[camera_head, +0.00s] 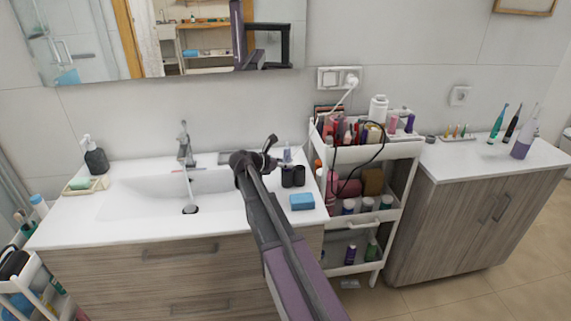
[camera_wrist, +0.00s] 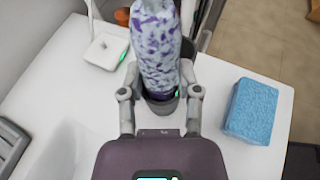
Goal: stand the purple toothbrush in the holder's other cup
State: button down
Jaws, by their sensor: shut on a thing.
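My gripper (camera_head: 268,157) is over the right end of the white sink counter. In the wrist view my gripper (camera_wrist: 160,95) has its two fingers closed on a purple-and-white mottled handle (camera_wrist: 156,45), which appears to be the purple toothbrush. A small pale purple-blue part of it shows above the cups in the head view (camera_head: 287,154). The holder's two dark cups (camera_head: 293,177) stand side by side just right of my gripper. A dark round shape lies at the handle's lower end in the wrist view; I cannot tell whether the handle is inside a cup.
A blue sponge (camera_head: 302,201) lies in front of the cups, also in the wrist view (camera_wrist: 251,110). The sink basin (camera_head: 165,200) and tap (camera_head: 185,145) are to the left. A crowded white cart (camera_head: 395,151) stands right of the counter. A white device (camera_wrist: 105,50) is at the back.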

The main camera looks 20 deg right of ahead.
jog(key=shift+f+b, duration=0.5)
jog(key=shift+f, duration=0.05)
jog(key=shift+c, duration=1.1)
grip_release()
jog(key=shift+r, duration=0.15)
notch_tip(320, 180, up, 14)
jog(key=p, duration=1.4)
jog(key=s+a+f+m+g+y+p, duration=0.1)
jog(key=a+f+y, duration=0.3)
jog(key=a, duration=0.5)
jog(key=a+f+g+y+p, duration=0.1)
jog(key=a+f+y, duration=0.3)
jog(key=a, duration=0.5)
jog(key=shift+s+a+m+g+y+p, duration=0.2)
jog(key=shift+s+m+g+y+p, duration=0.15)
jog(key=shift+y, duration=0.55)
jog(key=shift+f, duration=0.1)
jog(key=shift+s, duration=0.1)
